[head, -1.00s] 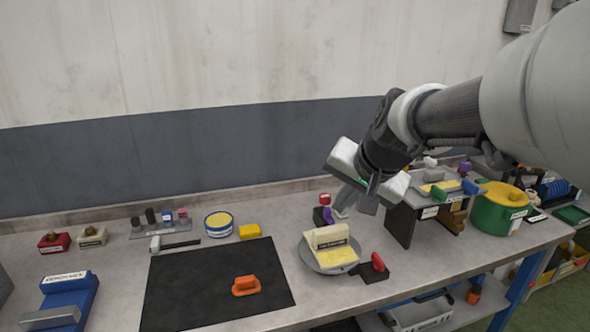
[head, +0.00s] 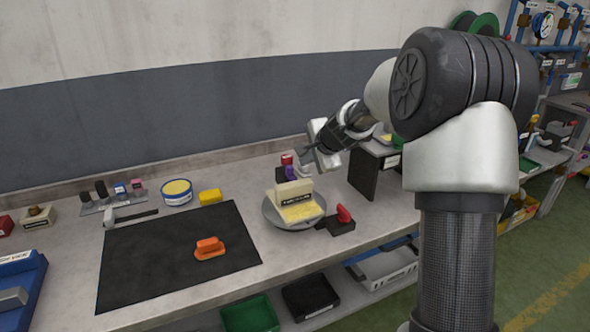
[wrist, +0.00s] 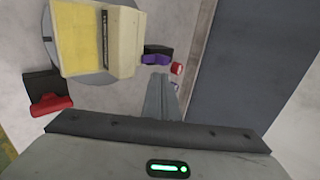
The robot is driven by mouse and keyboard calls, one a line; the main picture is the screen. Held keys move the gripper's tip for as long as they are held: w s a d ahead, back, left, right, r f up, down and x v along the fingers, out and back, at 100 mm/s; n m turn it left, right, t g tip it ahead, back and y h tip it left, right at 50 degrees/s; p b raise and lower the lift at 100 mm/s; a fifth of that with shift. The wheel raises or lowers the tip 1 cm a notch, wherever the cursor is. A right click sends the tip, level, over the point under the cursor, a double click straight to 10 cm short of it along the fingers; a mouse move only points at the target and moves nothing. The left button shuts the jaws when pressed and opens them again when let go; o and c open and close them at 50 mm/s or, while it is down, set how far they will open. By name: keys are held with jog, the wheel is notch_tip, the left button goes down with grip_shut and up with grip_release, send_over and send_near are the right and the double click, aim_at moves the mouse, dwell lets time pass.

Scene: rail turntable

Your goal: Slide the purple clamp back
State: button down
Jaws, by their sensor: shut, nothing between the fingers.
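The purple clamp (head: 291,173) stands on a dark block just behind the round turntable plate (head: 271,216). It also shows in the wrist view (wrist: 155,59), beside its black block (wrist: 158,49). The plate carries a cream block with a yellow face (head: 297,204). My gripper (head: 306,163) is shut and empty, close to the right of the purple clamp in the head view. In the wrist view its closed fingers (wrist: 161,90) point toward the clamp, with a small gap in the picture. Whether they touch it I cannot tell. A bit of purple also shows right of the fingers.
A red clamp (head: 343,214) on a black base sits at the plate's front right. A red-topped item (head: 287,159) stands behind the purple clamp. A dark upright stand (head: 374,170) is to the right. The black mat (head: 150,265) holds an orange handle (head: 209,247).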

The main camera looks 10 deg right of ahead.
aim_at(291, 171)
jog(key=x, duration=1)
jog(key=shift+w, duration=0.1)
